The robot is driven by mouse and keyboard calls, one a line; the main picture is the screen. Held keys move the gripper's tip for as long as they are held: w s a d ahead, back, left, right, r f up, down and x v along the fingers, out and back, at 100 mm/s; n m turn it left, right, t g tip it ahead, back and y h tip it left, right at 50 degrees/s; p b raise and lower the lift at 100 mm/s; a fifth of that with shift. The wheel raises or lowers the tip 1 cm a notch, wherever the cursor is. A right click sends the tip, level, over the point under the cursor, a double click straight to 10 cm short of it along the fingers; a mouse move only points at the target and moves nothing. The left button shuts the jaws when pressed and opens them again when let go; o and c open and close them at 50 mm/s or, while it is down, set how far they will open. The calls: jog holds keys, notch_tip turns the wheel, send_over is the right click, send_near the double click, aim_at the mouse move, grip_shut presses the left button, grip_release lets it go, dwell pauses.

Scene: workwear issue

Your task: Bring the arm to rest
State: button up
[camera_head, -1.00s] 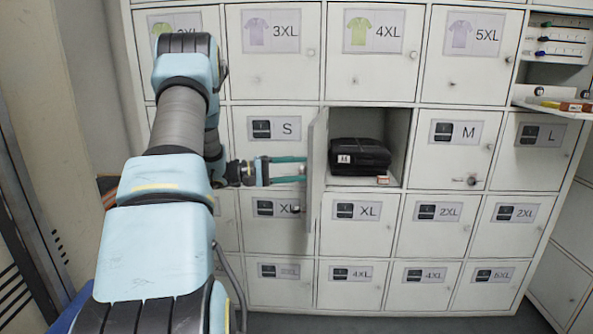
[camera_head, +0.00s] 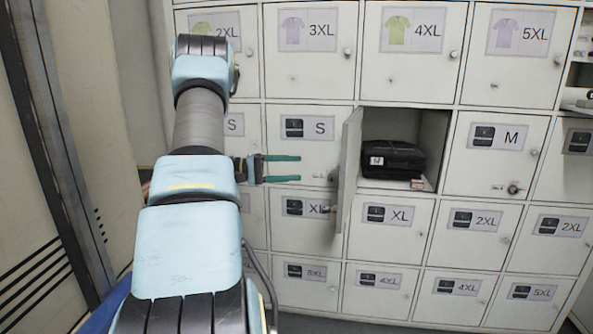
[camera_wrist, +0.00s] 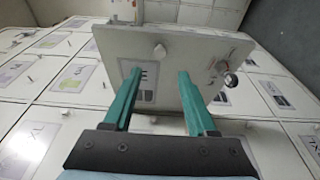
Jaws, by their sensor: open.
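My gripper (camera_head: 282,168) is open and empty, with its two green fingers pointing right in front of the locker door marked S. The open locker door (camera_head: 349,170) stands swung outward just to the right of the fingertips, with a gap between them in the head view. In the wrist view my gripper (camera_wrist: 158,100) has its fingers spread, and the open door (camera_wrist: 175,60) with its knob, lock and label lies beyond them. My arm reaches up from the bottom of the head view and hides part of the lockers on the left.
The open compartment holds folded black garments (camera_head: 393,158) with a small tag (camera_head: 417,184) at its front edge. Closed locker doors with knobs, such as the M door (camera_head: 494,152), surround it. A dark upright frame (camera_head: 62,150) stands at the left.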

jog(key=w+d+r+t+y+p, duration=0.2)
jog(key=w+r+t+y, duration=0.3)
jog(key=w+t+y, duration=0.3)
jog(key=s+a+f+g+y+p, duration=0.1)
jog(key=s+g+y, duration=0.1)
jog(key=s, duration=0.9)
jog(key=s+f+m+g+y+p, duration=0.1)
jog(key=s+f+g+y, duration=0.1)
jog(key=s, duration=0.9)
jog(key=s+a+f+m+g+y+p, duration=0.1)
jog(key=s+g+y, duration=0.3)
jog(key=s, duration=0.8)
jog(key=shift+a+f+y, duration=0.35)
jog(key=shift+f+y, duration=0.15)
jog(key=shift+y, duration=0.4)
jog(key=shift+s, duration=0.25)
jog(key=shift+c, duration=0.5)
jog(key=shift+w, duration=0.1)
